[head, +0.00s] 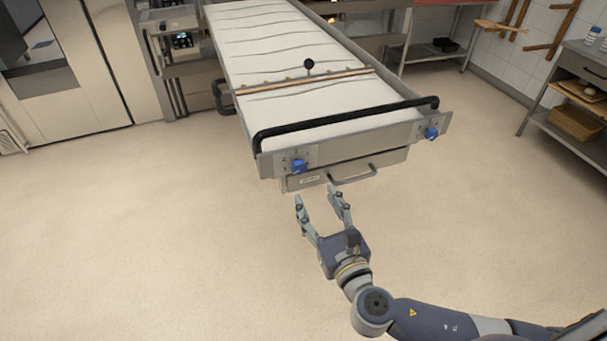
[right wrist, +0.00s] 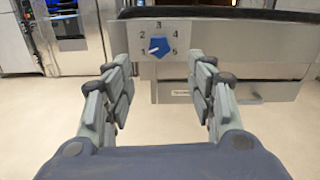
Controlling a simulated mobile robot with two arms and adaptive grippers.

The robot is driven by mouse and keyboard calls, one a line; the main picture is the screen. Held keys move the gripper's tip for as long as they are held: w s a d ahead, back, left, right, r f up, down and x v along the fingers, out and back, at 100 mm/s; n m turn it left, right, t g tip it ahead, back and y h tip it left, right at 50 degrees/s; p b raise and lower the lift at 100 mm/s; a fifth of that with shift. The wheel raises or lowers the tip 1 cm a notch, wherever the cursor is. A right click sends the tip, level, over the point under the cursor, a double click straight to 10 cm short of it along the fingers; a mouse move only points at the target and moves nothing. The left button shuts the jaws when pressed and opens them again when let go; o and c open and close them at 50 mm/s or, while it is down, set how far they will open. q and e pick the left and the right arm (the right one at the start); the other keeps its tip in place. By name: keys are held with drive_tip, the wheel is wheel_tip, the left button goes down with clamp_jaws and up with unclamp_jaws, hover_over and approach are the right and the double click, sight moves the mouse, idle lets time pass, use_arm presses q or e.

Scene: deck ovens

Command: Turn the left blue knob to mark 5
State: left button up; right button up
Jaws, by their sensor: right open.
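The left blue knob (head: 299,166) sits on a grey plate at the left of the loader's front end. In the right wrist view the knob (right wrist: 159,47) is ringed by marks 1 to 5, and its white pointer is toward the lower left, near mark 1. Mark 5 is at its lower right. My right gripper (head: 317,194) is open and empty, in front of the knob and apart from it. In the right wrist view the knob shows just above the gap between the fingers (right wrist: 158,78). My left gripper is out of view.
A second blue knob (head: 431,133) is at the right of the same front end. A black bar (head: 345,117) runs above the knobs. A drawer with a metal handle (head: 352,176) is below. The floor (head: 130,240) to the left is clear.

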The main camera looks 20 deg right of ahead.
sight(301, 171)
drive_tip(key=w+p, duration=0.1)
drive_tip(key=w, duration=0.3)
drive_tip(key=w+p, duration=0.1)
drive_tip(key=w, duration=0.4)
drive_tip(key=shift+w+a, duration=0.2)
drive_tip(key=shift+w, duration=0.1)
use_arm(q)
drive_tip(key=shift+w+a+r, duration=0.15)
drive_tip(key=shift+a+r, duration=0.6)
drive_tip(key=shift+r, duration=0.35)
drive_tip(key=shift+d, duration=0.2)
use_arm(e)
drive_tip(key=c, duration=1.1)
